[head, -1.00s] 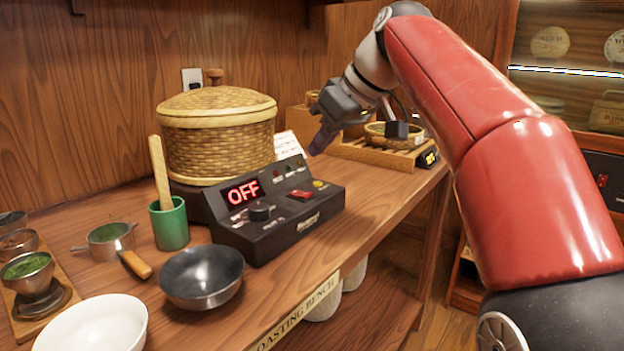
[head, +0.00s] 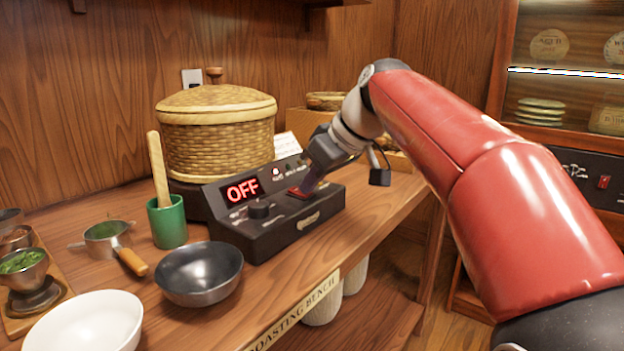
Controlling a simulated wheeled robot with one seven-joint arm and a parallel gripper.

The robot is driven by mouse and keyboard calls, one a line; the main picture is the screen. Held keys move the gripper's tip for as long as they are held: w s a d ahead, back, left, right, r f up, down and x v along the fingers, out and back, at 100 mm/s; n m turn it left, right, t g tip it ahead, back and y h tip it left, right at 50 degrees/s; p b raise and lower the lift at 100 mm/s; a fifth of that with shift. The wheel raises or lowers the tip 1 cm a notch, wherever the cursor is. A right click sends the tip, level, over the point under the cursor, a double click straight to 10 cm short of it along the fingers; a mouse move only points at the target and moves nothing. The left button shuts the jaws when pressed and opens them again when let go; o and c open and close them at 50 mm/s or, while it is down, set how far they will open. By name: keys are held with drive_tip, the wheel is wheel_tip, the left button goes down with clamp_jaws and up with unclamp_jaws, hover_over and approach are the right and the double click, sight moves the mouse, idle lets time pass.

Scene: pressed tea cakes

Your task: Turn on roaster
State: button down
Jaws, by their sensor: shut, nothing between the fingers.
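The roaster is a black control box (head: 282,230) with a woven lidded basket (head: 218,138) behind it on the bench. Its red display (head: 243,190) reads OFF. A black knob (head: 259,208) sits below the display, and a red switch (head: 297,193) is to the right of the knob. My gripper (head: 305,188) is shut and empty, pointing down at the red switch. Its tips are at or just above the switch; I cannot tell whether they touch. The gripper hides part of the panel's right side.
A dark bowl (head: 200,273), a white bowl (head: 88,322), a green cup (head: 167,222) with a wooden pestle and a strainer (head: 108,238) stand left of the box. A wooden box is behind my gripper. The bench's front edge runs close by.

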drive_tip(key=shift+f+p, duration=0.1)
drive_tip(key=shift+p, duration=0.25)
drive_tip(key=shift+r+p, duration=0.75)
drive_tip(key=shift+r, duration=0.1)
